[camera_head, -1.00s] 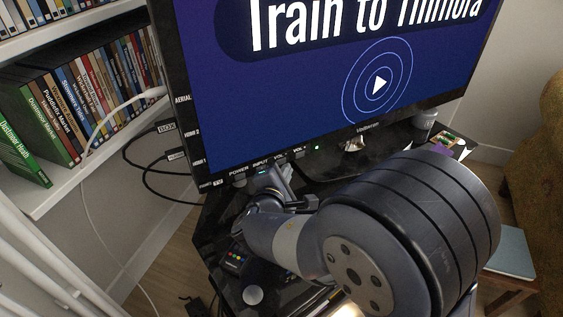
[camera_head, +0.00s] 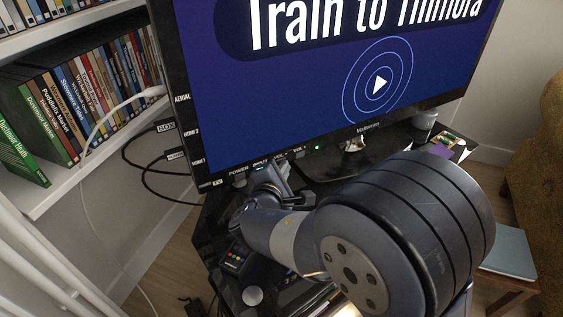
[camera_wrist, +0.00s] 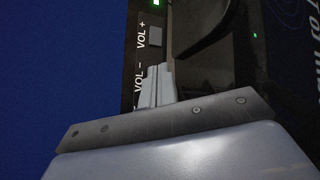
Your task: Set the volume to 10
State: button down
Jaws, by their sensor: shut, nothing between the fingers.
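The television (camera_head: 340,80) shows a blue screen with a large title and a white play symbol; no volume number shows. Labels for power, input, VOL- and VOL+ (camera_head: 299,149) run along its lower bezel. In the wrist view the VOL+ button (camera_wrist: 155,37) is a small grey square beside its label. The VOL- label (camera_wrist: 138,78) is below it, and my fingers hide the spot beside that label. My gripper (camera_wrist: 155,75) is shut and empty, with its tips at the bezel's underside by VOL-. I cannot tell whether they touch. In the head view my gripper (camera_head: 270,172) is under the bezel.
A black stand (camera_head: 330,166) carries the television. Cables hang left of the television, by a white shelf of DVD cases (camera_head: 45,130).

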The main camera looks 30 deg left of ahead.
dwell(0.5)
jog(key=shift+s+d+b, duration=0.4)
jog(key=shift+d+b, duration=0.15)
jog(key=s+d+b, duration=0.1)
jog(key=d, duration=0.1)
jog(key=s+d+b, duration=0.1)
jog(key=s+d, duration=0.1)
dwell(0.5)
jog(key=shift+w, duration=0.15)
dwell(0.6)
jog(key=p, duration=0.1)
jog(key=a+p, duration=0.1)
jog(key=p, duration=0.1)
jog(key=shift+w+a+r, duration=0.1)
jog(key=shift+w+r, duration=0.15)
jog(key=shift+w, duration=0.15)
